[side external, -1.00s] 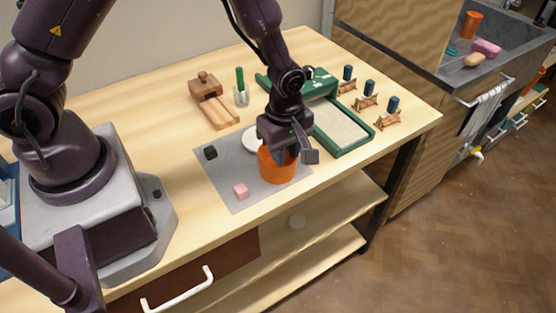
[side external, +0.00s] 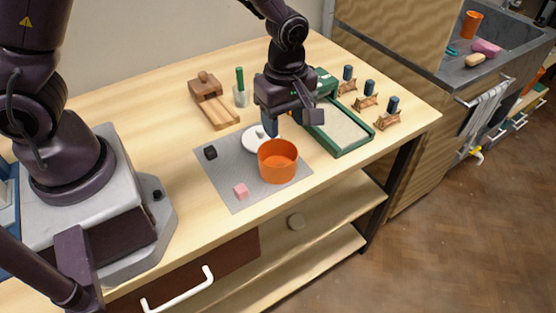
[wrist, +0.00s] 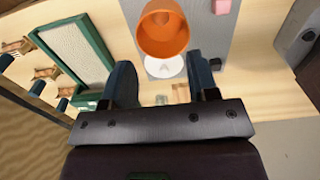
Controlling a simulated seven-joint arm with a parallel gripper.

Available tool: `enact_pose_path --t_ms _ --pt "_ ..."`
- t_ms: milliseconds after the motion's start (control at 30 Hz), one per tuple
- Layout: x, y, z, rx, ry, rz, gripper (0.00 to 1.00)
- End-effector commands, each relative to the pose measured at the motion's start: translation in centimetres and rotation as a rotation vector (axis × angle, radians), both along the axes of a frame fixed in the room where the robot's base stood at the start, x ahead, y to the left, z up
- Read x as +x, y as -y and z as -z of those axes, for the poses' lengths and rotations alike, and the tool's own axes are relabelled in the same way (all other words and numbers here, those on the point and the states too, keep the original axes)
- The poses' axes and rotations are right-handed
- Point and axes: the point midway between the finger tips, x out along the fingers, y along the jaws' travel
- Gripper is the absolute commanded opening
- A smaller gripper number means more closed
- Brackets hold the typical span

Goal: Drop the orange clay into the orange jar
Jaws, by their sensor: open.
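The orange jar (side external: 278,170) stands upright on the grey mat, its open top facing up. It also shows in the wrist view (wrist: 163,45). A small orange shape, perhaps the orange clay (wrist: 160,17), shows inside the jar in the wrist view, but orange on orange makes it hard to tell. I see no orange clay elsewhere on the mat. My gripper (side external: 291,121) is open, above and behind the jar, clear of its rim. In the wrist view nothing is held between the fingers (wrist: 162,80).
On the grey mat (side external: 222,172) are a white dish (side external: 250,146), a black cube (side external: 210,152) and a pink cube (side external: 241,191). A green-framed tray (side external: 345,130) lies right of the jar. A wooden tool (side external: 212,100) and a cup (side external: 241,95) stand behind.

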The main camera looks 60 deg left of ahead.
Motion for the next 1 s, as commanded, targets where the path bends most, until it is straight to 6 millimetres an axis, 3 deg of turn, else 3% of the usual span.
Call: enact_pose_path --t_ms 100,300,667,833,900,1000 --pt "0.1 0.0 -2.4 -0.001 0.005 0.001 0.54" --pt "0.1 0.0 -4.6 0.0 0.002 -0.001 0.54" --pt "0.0 0.0 -4.9 0.001 -0.001 0.015 0.54" --pt "-0.5 -0.1 -4.7 0.004 -0.021 0.225 0.54" --pt "-1.5 -0.2 -4.6 0.002 -0.046 0.387 0.54" --pt "-3.0 -0.4 -6.0 -0.014 -0.04 0.642 0.54"
